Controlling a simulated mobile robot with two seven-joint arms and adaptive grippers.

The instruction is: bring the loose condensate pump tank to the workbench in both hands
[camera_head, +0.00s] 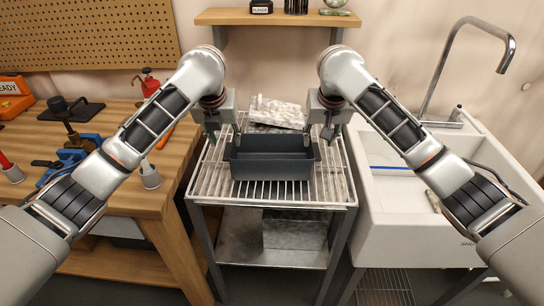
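The condensate pump tank (272,168) is a dark grey, open-topped rectangular box. It sits upright on the wire-rack top of a metal stand (208,180) in the middle of the view. My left gripper (225,138) points down at the tank's left end, its fingers spread, one near the inner side of the rim. My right gripper (318,137) points down at the right end in the same way. Both look open; I cannot tell whether any finger touches the tank. The wooden workbench (130,195) is at the left.
A speckled grey block (277,112) lies behind the tank. A white sink (425,245) with a tall tap stands at the right. A shelf (277,17) hangs above.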

